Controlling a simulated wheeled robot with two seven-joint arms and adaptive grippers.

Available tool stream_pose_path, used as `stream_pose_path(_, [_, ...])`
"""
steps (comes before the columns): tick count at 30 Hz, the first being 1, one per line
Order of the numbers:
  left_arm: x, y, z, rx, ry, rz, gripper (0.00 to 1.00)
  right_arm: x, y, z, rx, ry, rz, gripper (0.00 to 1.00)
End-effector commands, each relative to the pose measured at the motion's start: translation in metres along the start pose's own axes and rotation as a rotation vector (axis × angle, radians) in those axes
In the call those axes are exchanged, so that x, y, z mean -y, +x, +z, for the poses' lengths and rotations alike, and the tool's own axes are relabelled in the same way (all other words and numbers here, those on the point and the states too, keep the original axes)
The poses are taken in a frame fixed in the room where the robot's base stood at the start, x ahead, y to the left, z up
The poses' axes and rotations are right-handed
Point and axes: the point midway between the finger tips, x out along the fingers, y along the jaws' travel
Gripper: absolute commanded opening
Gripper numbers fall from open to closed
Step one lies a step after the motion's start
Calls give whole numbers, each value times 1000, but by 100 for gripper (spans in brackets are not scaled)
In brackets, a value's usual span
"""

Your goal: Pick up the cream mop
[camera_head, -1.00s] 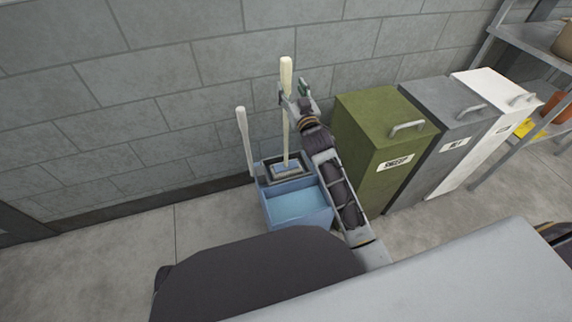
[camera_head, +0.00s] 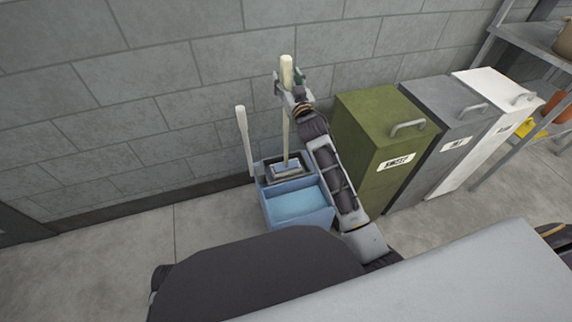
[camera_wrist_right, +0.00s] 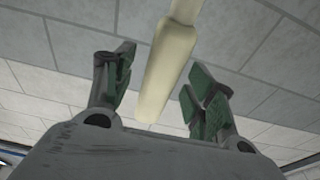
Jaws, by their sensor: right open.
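The cream mop (camera_head: 286,120) stands upright in the blue mop bucket (camera_head: 297,205), its thick grip end at the top. My right gripper (camera_head: 290,78) is open around the upper handle, just below the top of the grip. In the right wrist view the cream handle (camera_wrist_right: 165,70) passes between the two green-padded fingers of my right gripper (camera_wrist_right: 160,92), with a gap to the right finger; whether it touches the left finger is not clear. The mop head is hidden in the bucket. My left gripper is not in view.
A white handle (camera_head: 244,140) stands at the bucket's left side. Green (camera_head: 375,150), grey (camera_head: 450,130) and white (camera_head: 490,125) bins stand to the right, close to my right arm. A grey block wall (camera_head: 140,80) is behind. The floor at left is clear.

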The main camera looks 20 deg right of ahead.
Motion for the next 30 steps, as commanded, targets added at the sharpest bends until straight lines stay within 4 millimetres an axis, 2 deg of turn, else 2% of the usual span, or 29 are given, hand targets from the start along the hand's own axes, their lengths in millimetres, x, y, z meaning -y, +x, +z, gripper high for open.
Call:
stream_pose_path(7, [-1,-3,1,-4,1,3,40,0,13,0,0,0,0,55])
stream_pose_path(23, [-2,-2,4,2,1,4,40,0,14,0,0,1,0,55])
stream_pose_path(30, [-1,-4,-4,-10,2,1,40,0,14,0,0,1,0,24])
